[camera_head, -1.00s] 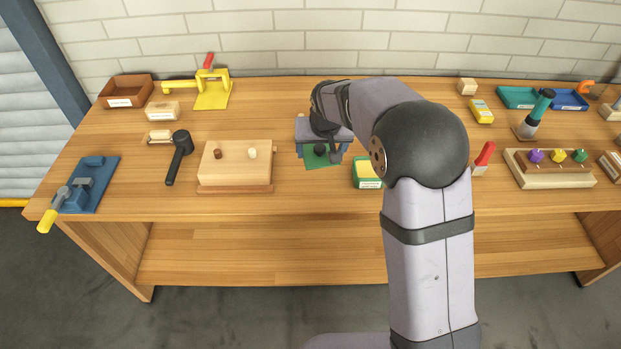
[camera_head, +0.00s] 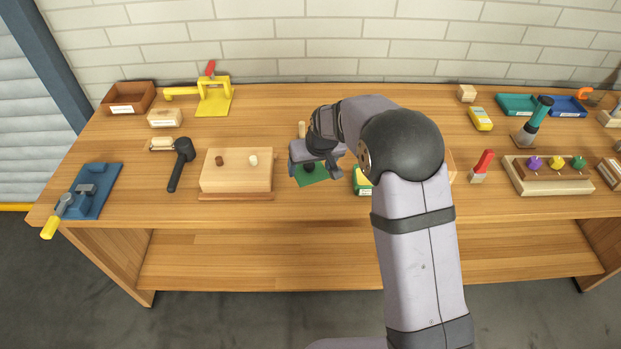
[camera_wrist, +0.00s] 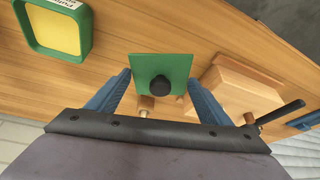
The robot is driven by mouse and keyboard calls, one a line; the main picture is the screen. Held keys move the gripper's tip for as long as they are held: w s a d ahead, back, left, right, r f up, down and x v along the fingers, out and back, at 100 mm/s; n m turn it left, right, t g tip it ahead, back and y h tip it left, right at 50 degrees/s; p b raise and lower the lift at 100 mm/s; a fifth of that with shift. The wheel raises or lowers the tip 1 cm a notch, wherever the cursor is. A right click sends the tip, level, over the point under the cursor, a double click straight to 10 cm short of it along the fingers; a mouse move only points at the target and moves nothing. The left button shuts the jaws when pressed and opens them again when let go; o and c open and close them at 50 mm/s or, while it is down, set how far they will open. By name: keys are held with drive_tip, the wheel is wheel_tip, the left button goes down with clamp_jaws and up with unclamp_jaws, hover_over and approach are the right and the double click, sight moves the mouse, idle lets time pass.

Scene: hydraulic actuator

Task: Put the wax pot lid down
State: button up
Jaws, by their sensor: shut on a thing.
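The wax pot lid is a green square plate with a round black knob, seen in the wrist view (camera_wrist: 146,62) and in the head view (camera_head: 318,176). My gripper (camera_wrist: 159,78) is shut on it, with one blue finger at each side edge. In the head view my gripper (camera_head: 306,166) holds the lid just left of a green, yellow-topped box (camera_head: 364,186), which looks like the wax pot. That box shows in the wrist view (camera_wrist: 35,30) as a green rim around a yellow surface. The gap between lid and table cannot be judged.
A light wooden block (camera_head: 236,182) with two pegs stands left of the lid. A black-headed mallet (camera_head: 182,160) lies further left. A small wooden peg (camera_head: 301,129) stands behind my gripper. A red-handled tool (camera_head: 483,164) stands to the right. Bare table lies behind the block.

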sight(312, 176)
drive_tip(key=shift+f+p, duration=0.75)
drive_tip(key=shift+f, duration=2.05)
drive_tip(key=shift+f, duration=0.1)
drive_tip(key=o, duration=1.4)
drive_tip(key=shift+c, duration=0.2)
drive_tip(key=shift+r, duration=0.2)
drive_tip(key=b+v, duration=0.3)
drive_tip(key=v, duration=0.9)
drive_tip(key=shift+d+f, duration=0.1)
drive_tip(key=shift+d, duration=0.05)
